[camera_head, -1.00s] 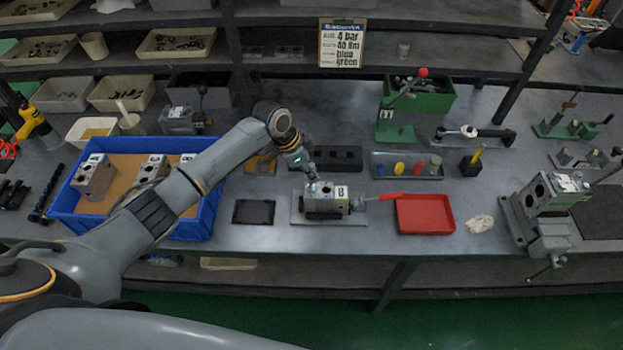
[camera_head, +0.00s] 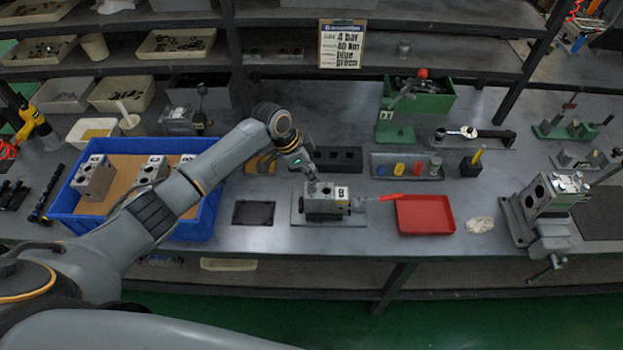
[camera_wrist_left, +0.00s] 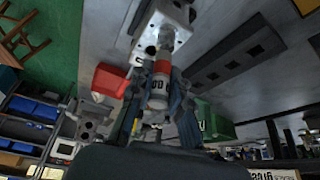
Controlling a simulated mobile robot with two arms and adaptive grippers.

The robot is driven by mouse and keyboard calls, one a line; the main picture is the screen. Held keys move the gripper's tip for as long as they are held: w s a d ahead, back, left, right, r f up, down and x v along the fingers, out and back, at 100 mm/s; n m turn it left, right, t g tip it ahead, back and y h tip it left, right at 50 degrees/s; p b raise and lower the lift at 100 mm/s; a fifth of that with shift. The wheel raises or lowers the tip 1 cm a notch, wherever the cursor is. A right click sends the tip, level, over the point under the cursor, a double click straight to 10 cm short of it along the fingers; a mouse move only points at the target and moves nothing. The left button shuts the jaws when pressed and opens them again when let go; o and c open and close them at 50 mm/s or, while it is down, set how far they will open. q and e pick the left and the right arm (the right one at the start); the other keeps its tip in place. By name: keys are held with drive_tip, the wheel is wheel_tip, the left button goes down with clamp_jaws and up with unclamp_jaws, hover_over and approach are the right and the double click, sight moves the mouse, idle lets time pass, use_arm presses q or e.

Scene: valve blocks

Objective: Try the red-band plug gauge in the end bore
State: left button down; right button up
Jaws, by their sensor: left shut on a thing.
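My left gripper (camera_head: 313,184) is above the left part of a grey metal valve block (camera_head: 328,208), which sits on a plate in the middle of the bench. In the left wrist view, the gripper (camera_wrist_left: 161,78) is shut on the red-band plug gauge (camera_wrist_left: 159,88), a pale cylinder with dark lettering and a red band. The gauge's grey tip (camera_wrist_left: 166,36) points at the block (camera_wrist_left: 179,38) and overlaps its face. I cannot tell whether the tip is inside a bore. My right gripper is not in view.
A red-handled clamp (camera_head: 390,197) is right of the block, with a red tray (camera_head: 425,228) beyond it. A blue bin (camera_head: 190,228) with more blocks stands left. A dark pad (camera_head: 254,212) lies between. Coloured plugs (camera_head: 400,168) stand behind.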

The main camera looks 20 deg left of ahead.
sight(312, 166)
use_arm(q)
drive_tip(key=shift+r, duration=0.2)
drive_tip(key=shift+r+p, duration=0.45)
drive_tip(key=shift+p, duration=0.2)
drive_tip(key=shift+r, duration=0.1)
drive_tip(key=shift+r+p, duration=0.7)
drive_tip(key=shift+r, duration=2.15)
